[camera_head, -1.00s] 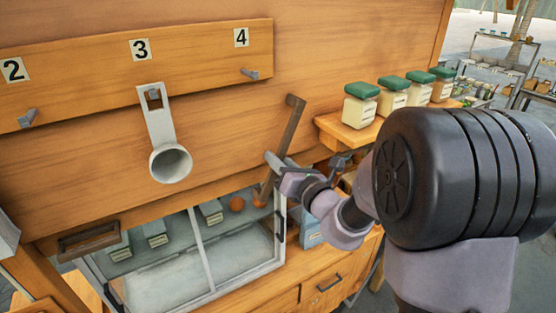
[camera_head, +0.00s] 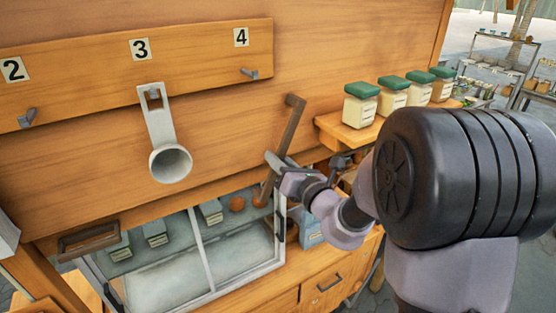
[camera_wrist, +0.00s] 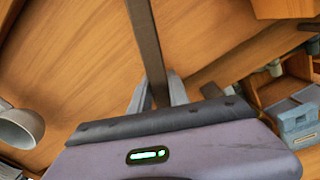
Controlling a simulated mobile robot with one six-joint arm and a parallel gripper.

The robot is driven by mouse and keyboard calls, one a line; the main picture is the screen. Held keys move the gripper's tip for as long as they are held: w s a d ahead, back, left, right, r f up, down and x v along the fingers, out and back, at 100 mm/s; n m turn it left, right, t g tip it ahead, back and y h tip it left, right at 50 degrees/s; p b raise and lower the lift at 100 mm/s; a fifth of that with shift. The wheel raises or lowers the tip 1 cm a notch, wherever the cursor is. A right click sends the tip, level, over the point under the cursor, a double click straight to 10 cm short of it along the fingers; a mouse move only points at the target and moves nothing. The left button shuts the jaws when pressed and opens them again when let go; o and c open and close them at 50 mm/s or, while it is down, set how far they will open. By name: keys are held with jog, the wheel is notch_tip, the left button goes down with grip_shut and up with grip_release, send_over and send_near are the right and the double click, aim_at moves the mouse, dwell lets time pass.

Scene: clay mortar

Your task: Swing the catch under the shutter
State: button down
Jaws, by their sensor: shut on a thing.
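The catch (camera_head: 294,125) is a long dark metal bar on the wooden panel, taken here as the shutter (camera_head: 340,60). It hangs tilted, its upper end to the right and its lower end to the left, reaching over the top of the glazed case. My gripper (camera_head: 276,166) is shut on the lower part of the bar. In the wrist view the bar (camera_wrist: 146,40) runs down between the fingers (camera_wrist: 158,95); its gripped part is partly hidden by the gripper body.
A grey scoop (camera_head: 170,163) hangs from a hook left of the catch. Several green-lidded jars (camera_head: 360,105) stand on a shelf at right, near my arm. The glazed case (camera_head: 205,265) stands below, with a drawer (camera_head: 322,287) to its lower right.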

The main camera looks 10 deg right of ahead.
jog(key=d+n+b, duration=0.1)
jog(key=b, duration=0.1)
jog(key=w+d+n+b, duration=0.1)
jog(key=d+n, duration=0.1)
jog(key=d+f+n+b, duration=0.1)
jog(key=d+b, duration=0.1)
jog(key=shift+w+d+n+b, duration=0.15)
jog(key=shift+w+n+b, duration=0.2)
jog(key=shift+n, duration=0.05)
jog(key=c, duration=1.2)
grip_release()
jog(key=shift+d, duration=0.15)
jog(key=shift+c, duration=0.2)
jog(key=b+v, duration=0.2)
jog(key=v, duration=1.5)
jog(key=shift+s, duration=0.2)
